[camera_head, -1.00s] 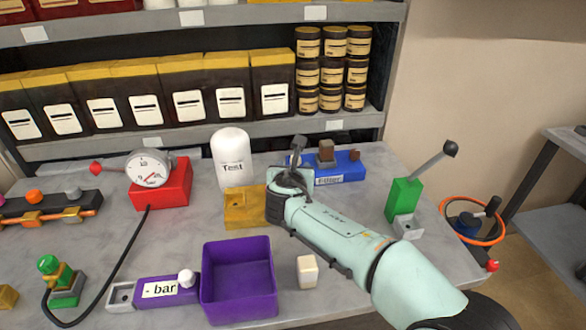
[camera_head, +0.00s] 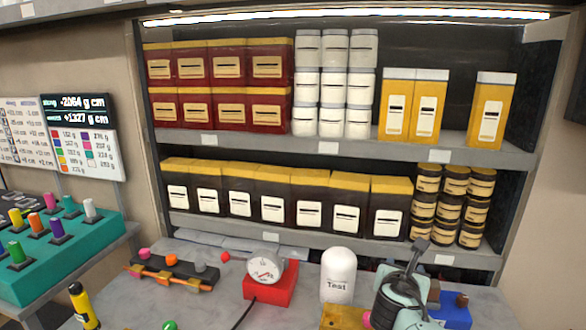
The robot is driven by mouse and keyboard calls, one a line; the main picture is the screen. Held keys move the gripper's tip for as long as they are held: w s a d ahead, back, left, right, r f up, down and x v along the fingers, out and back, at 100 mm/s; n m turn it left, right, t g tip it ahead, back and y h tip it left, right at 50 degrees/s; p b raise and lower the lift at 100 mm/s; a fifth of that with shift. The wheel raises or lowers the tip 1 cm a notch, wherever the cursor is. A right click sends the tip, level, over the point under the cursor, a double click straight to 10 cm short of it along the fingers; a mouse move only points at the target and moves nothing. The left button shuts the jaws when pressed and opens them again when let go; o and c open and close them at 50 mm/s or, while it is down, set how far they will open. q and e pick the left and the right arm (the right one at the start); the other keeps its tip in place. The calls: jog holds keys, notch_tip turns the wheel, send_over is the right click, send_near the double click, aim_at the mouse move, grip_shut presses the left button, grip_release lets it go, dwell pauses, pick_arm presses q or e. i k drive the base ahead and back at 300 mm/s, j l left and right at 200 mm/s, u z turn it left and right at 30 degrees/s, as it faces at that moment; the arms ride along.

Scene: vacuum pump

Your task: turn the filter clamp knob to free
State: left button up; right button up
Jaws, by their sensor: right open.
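My right gripper (camera_head: 416,256) is at the lower right of the head view, open, in front of the lowest shelf and just right of the white "Test" vessel (camera_head: 339,276). A blue block (camera_head: 452,314) with brown parts on top (camera_head: 462,300) is partly hidden behind my right arm. A yellow block (camera_head: 342,317) stands left of the arm, cut by the lower edge. I cannot tell which part is the filter clamp knob. My left gripper is out of view.
A red block (camera_head: 268,289) carries a round gauge (camera_head: 264,267). A rail with coloured knobs (camera_head: 170,271) stands to its left. A teal rack of coloured pegs (camera_head: 60,250) and a yellow bottle (camera_head: 83,307) are at the left. Full shelves (camera_head: 330,147) rise behind the bench.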

aim_at(463, 299)
jog(key=k+j, duration=0.2)
jog(key=k, duration=0.3)
jog(key=k+j, duration=0.2)
jog(key=k, duration=0.25)
